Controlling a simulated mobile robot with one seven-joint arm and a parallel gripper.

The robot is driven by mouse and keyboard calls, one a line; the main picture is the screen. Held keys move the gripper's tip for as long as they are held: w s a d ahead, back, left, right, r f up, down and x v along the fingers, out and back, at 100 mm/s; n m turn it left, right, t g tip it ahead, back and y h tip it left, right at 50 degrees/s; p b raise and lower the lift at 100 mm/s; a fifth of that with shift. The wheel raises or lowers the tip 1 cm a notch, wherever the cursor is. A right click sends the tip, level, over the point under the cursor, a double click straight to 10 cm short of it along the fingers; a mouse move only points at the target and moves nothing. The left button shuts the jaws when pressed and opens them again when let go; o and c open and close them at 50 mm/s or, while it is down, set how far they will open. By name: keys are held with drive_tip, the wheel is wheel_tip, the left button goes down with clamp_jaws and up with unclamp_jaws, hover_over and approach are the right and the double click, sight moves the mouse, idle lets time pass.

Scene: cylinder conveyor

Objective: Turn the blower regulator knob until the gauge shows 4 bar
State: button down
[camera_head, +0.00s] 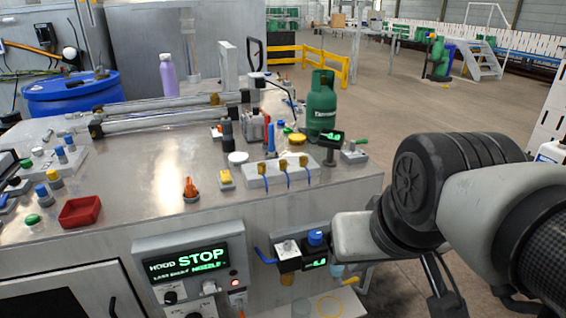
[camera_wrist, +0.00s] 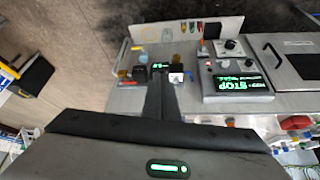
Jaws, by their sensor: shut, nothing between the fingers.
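A small black regulator with a blue knob (camera_head: 316,238) is on the cabinet's front face in the head view. Its gauge (camera_head: 315,262) shows lit green digits too small to read surely. The gauge also shows in the wrist view (camera_wrist: 160,66), just beyond the fingertips. My gripper (camera_wrist: 161,78) is shut and empty, its dark fingers pointing at the regulator. The blue knob is not clearly visible in the wrist view, where the fingers cover that area. In the head view my wrist is just right of the regulator and the fingers cannot be made out. Contact with the knob cannot be told.
A control panel (camera_head: 188,265) reading STOP is left of the regulator. A green gas bottle (camera_head: 321,103) and another green-lit display (camera_head: 331,138) stand on the bench above. Open floor lies to the right.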

drive_tip(key=c, duration=2.5)
unclamp_jaws()
drive_tip(key=o, duration=0.4)
drive_tip(key=shift+w+r, duration=0.15)
drive_tip(key=o, duration=0.7)
drive_tip(key=shift+m+g+y, duration=0.3)
drive_tip(key=shift+m+g, duration=0.2)
drive_tip(key=shift+g, duration=0.2)
drive_tip(key=w+r+p, duration=0.1)
drive_tip(key=w, duration=0.1)
drive_tip(key=w+r+p, duration=0.1)
drive_tip(key=w, duration=0.1)
drive_tip(key=w+r+p, duration=0.1)
drive_tip(key=w, duration=0.1)
drive_tip(key=shift+a+r, duration=0.2)
drive_tip(key=shift+r, duration=0.2)
drive_tip(key=shift+o, duration=0.2)
drive_tip(key=m+g+p, duration=0.4)
drive_tip(key=p, duration=0.4)
hover_over(316, 234)
wheel_tip(316, 234, down, 6)
wheel_tip(316, 234, down, 18)
drive_tip(key=shift+r+b, duration=0.1)
drive_tip(key=shift+b, duration=1)
drive_tip(key=c, duration=1)
